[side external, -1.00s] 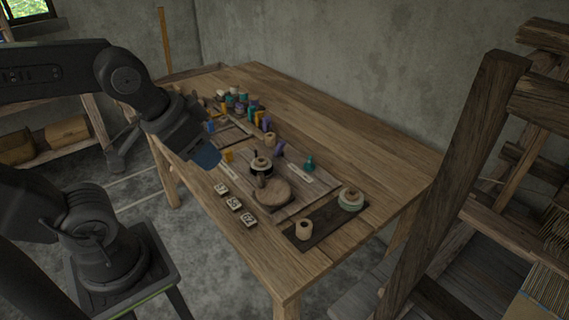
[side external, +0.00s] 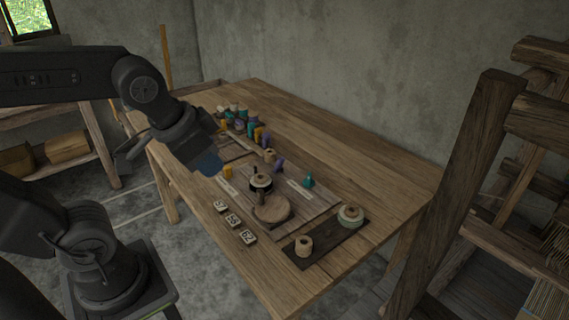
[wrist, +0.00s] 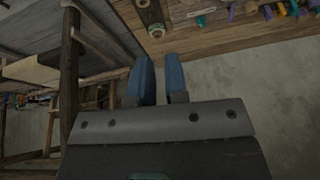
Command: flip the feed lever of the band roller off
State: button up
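A wooden board (side external: 322,202) on the workbench carries a round wooden disc (side external: 271,209), a dark pot-like part with a pale top (side external: 261,183), and small coloured pieces: orange (side external: 227,171), purple (side external: 278,166) and green (side external: 309,181). I cannot tell which of these, if any, is the band roller's feed lever, or how it is set.
Several marked tiles (side external: 233,220) lie along the bench's front edge. A dark mat (side external: 325,233) holds a wooden spool (side external: 304,246) and a green-white spool (side external: 350,216). Coloured spools (side external: 240,118) crowd the far left. The bench's right back is clear. A timber loom frame (side external: 470,170) stands right.

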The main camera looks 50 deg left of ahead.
aim_at(279, 164)
jog(key=w+a+m+g+y, duration=0.1)
jog(key=w, duration=0.2)
jog(key=w+m+g+y, duration=0.1)
jog(key=w+m, duration=0.1)
jog(key=w, duration=0.1)
jog(key=w+a+m, duration=0.1)
jog(key=w, duration=0.2)
jog(key=shift+w+a+f+m+g+y, duration=0.25)
jog(key=shift+w+a+m+g+y, duration=0.05)
jog(key=shift+g+y, duration=0.1)
grip_shut()
jog(key=w+a+f+m+g+y, duration=0.2)
jog(key=w+f+m+y, duration=0.25)
jog(key=w, duration=0.65)
jog(key=w+f+m+y, duration=0.2)
jog(key=w+f, duration=0.2)
jog(key=f, duration=0.2)
jog(key=w+a+f+m+y, duration=0.1)
jog(key=w+f+m+y, duration=0.1)
jog(key=f, duration=0.5)
jog(key=w+f+m+y, duration=0.2)
jog(key=w+f+m, duration=0.2)
jog(key=w+f, duration=0.1)
jog(key=shift+w+a+f, duration=0.15)
jog(key=shift+f, duration=0.3)
jog(key=shift+w+a+f, duration=0.1)
jog(key=shift+w+f, duration=0.05)
jog(key=shift+f, duration=0.25)
